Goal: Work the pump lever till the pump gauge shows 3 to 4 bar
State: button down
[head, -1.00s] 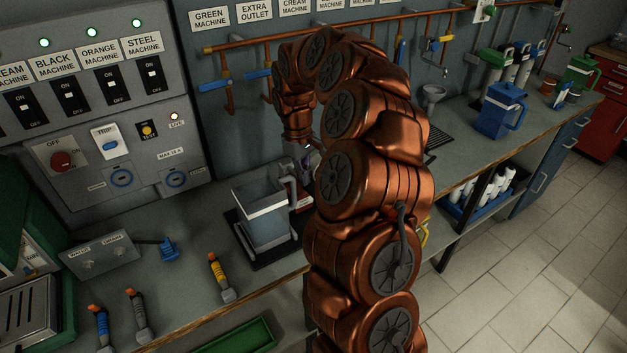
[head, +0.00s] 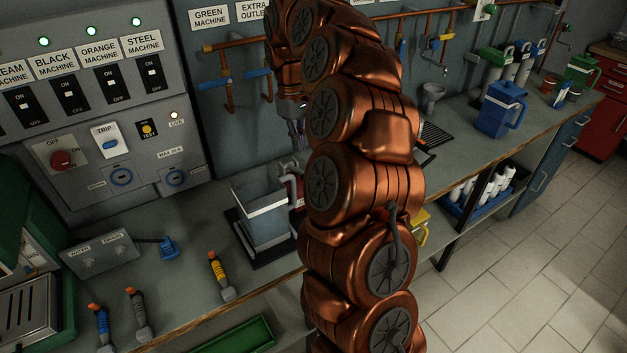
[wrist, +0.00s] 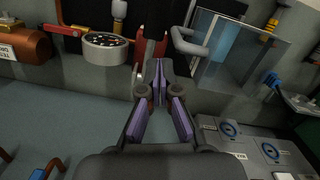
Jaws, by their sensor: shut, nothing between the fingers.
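In the wrist view a round gauge (wrist: 105,41) with a white rim and a dark, red-marked face sits left of my gripper; its reading is too small to tell. A red part (wrist: 137,51) stands beside it, close to my fingertips. I cannot tell whether this is the pump lever. My gripper (wrist: 158,69) is shut and empty. In the head view my gripper (head: 297,133) points down above and right of the clear water tank (head: 265,218). The tank (wrist: 239,52) also shows in the wrist view. My arm hides most of the pump in the head view.
A grey pipe (wrist: 187,42) joins the tank near the fingers. A copper cylinder (wrist: 22,45) lies left of the gauge. The switch panel (head: 110,150) stands left of the tank, and handled tools (head: 219,275) lie at the bench front. A blue jug (head: 499,108) stands far right.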

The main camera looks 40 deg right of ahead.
notch_tip(320, 180, up, 2)
jog(key=shift+w+r, duration=0.1)
jog(key=shift+a, duration=0.1)
dwell(0.9)
jog(key=s+a+r+n, duration=0.1)
jog(key=s+a+r, duration=0.1)
jog(key=s+a, duration=1.15)
jog(key=s+a+f+m, duration=0.1)
jog(key=s+a+f, duration=0.1)
jog(key=s, duration=0.5)
jog(key=s+a+f+m, duration=0.1)
jog(key=s+a+f, duration=0.1)
jog(key=s, duration=0.4)
jog(key=s+a+f+m, duration=0.1)
jog(key=s+a+f, duration=0.1)
jog(key=s+f, duration=0.2)
jog(key=s, duration=0.3)
jog(key=shift+s+a+g, duration=0.3)
jog(key=shift+a, duration=0.05)
jog(key=shift+a, duration=0.15)
